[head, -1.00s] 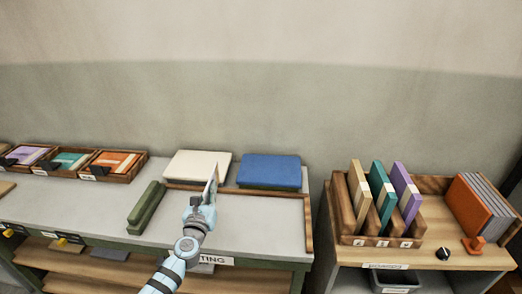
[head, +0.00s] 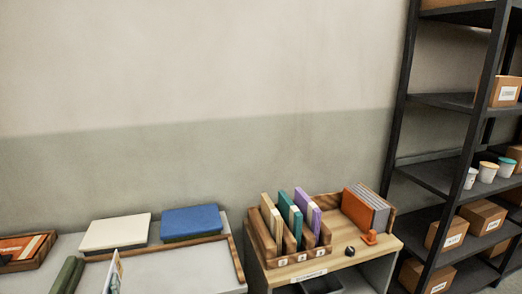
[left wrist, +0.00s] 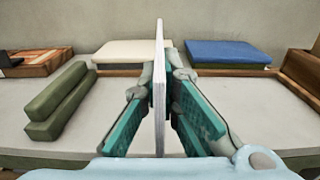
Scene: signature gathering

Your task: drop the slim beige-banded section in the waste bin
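A slim, pale section (head: 113,273) stands upright at the bottom left of the head view. In the left wrist view the section (left wrist: 159,90) shows nearly edge-on as a thin white sheet stack; I cannot make out a beige band. My left gripper (left wrist: 161,80) is shut on it, with a teal pad on each side, above the grey worktable. A dark bin (head: 321,285), perhaps the waste bin, sits under the small wooden-topped stand, partly cut off by the picture's bottom edge. My right gripper is not in view.
A wooden rack (head: 266,250) on the stand holds beige, teal and purple sections. Orange and grey volumes (head: 366,208), a black knob (head: 350,251) and an orange piece (head: 370,238) are beside it. A dark shelf (head: 430,172) stands right. Cream (head: 115,233) and blue (head: 190,220) blocks lie behind.

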